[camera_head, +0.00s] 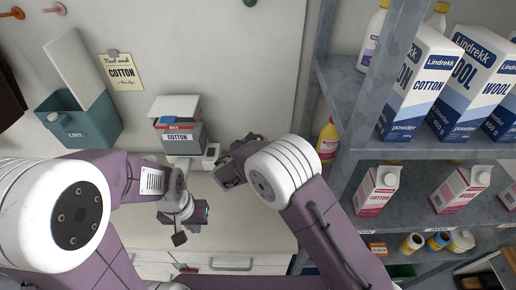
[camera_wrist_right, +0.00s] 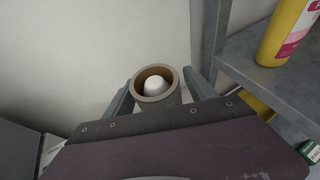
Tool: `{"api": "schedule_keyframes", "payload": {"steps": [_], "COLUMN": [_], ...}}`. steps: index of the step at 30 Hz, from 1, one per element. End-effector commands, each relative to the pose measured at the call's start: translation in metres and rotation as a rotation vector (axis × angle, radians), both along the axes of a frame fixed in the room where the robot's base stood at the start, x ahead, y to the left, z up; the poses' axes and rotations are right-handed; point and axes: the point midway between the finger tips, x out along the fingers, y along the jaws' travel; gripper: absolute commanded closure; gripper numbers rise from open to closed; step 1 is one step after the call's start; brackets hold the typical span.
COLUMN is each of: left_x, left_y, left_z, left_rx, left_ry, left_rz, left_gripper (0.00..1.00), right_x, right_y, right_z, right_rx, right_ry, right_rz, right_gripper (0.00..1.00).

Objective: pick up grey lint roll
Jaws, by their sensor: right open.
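The grey lint roll (camera_wrist_right: 172,98) shows in the right wrist view as a short upright tube with a brown inner wall and a white core. My right gripper (camera_wrist_right: 158,92) is open, with one finger on each side of the roll; I cannot tell whether they touch it. The near side of the roll is hidden by the gripper body. In the head view my right gripper (camera_head: 228,172) is over the back of the counter, and I cannot make out the roll there. My left gripper (camera_head: 189,226) is over the counter, lower left; its jaws are unclear.
A box marked COTTON (camera_head: 182,138) stands on the counter by the wall, left of my right gripper. A teal lint bin (camera_head: 92,122) hangs on the wall. A metal shelf (camera_head: 342,92) with cartons stands close on the right, with a yellow bottle (camera_head: 327,140) near its post.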

Motion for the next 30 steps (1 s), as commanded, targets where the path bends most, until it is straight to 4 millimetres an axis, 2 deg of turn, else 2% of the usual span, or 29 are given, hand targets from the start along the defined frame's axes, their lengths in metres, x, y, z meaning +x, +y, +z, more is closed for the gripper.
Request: {"api": "schedule_keyframes", "payload": {"steps": [2,3,9,10,17,20,23,30], "left_x": [0.000,0.000,0.000,0.000,0.000,0.000,0.000,0.000], "left_y": [0.000,0.000,0.000,0.000,0.000,0.000,0.000,0.000], "left_z": [0.000,0.000,0.000,0.000,0.000,0.000,0.000,0.002], "left_rx": [0.000,0.000,0.000,0.000,0.000,0.000,0.000,0.000], "left_ry": [0.000,0.000,0.000,0.000,0.000,0.000,0.000,0.000], "left_rz": [0.000,0.000,0.000,0.000,0.000,0.000,0.000,0.000], "left_gripper": [1.00,1.00,1.00,1.00,1.00,1.00,1.00,1.00], "right_x": [0.000,0.000,-0.001,-0.001,-0.001,0.000,0.000,0.000], "right_y": [0.000,0.000,0.000,0.000,0.000,0.000,0.001,0.001], "right_z": [0.000,0.000,0.000,0.000,0.001,0.008,0.023,0.077], "right_rx": [0.000,0.000,0.000,0.000,0.001,0.003,0.003,0.005], "right_ry": [0.000,0.000,0.000,0.000,0.000,-0.002,-0.005,-0.005], "right_rz": [0.000,0.000,0.000,0.000,0.000,-0.002,-0.001,0.000], "right_gripper": [0.35,0.41,0.96,0.99,0.99,0.99,0.99,0.99]}}
